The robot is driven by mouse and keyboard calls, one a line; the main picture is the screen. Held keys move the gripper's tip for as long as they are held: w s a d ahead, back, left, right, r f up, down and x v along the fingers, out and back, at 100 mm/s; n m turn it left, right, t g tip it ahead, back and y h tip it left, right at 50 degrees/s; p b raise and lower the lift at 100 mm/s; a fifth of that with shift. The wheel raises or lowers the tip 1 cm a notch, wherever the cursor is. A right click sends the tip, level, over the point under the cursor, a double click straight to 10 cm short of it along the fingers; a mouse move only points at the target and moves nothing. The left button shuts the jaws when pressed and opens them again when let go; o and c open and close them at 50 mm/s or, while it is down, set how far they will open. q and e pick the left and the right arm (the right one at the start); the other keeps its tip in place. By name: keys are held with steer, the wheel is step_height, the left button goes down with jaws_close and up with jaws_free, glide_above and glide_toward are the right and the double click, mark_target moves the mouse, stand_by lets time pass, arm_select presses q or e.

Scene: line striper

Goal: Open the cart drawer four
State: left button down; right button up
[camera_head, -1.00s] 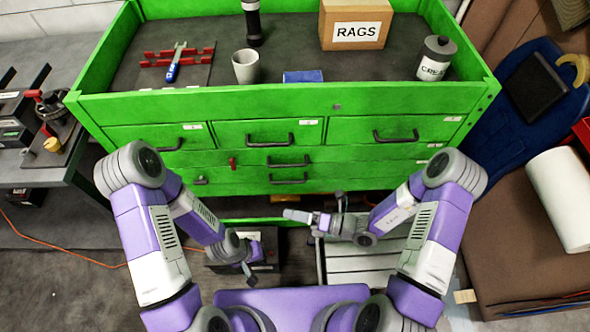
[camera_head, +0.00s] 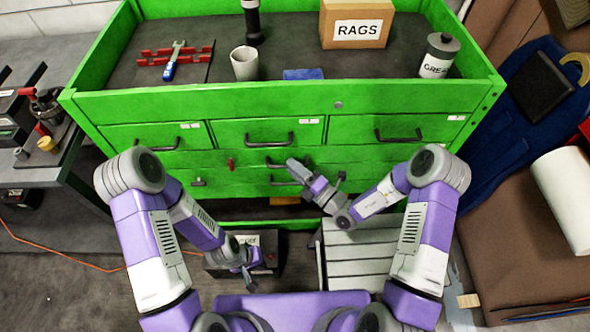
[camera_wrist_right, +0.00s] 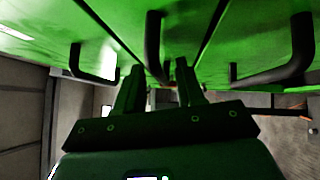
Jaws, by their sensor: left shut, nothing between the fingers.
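The green cart (camera_head: 90,104) stands ahead with three small drawers in its top row and wide drawers below. The drawer labels are too small to read, so I cannot tell which is drawer four. My right gripper (camera_head: 293,163) is in front of the upper wide drawers, overlapping their black handles. In the right wrist view its fingers (camera_wrist_right: 158,78) are apart, with a black handle (camera_wrist_right: 154,45) just beyond and between their tips. I cannot tell whether they touch it. My left gripper (camera_head: 250,283) is shut and empty, low in front of the cart.
On the cart top are a rags box (camera_head: 357,24), a grey cup (camera_head: 244,64), a grease can (camera_head: 438,56) and a wrench (camera_head: 174,60). A dark box (camera_head: 215,264) and grey steps (camera_head: 355,263) stand below, before the cart. A workbench (camera_head: 35,177) is at left.

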jaws_close()
stand_by(0.5)
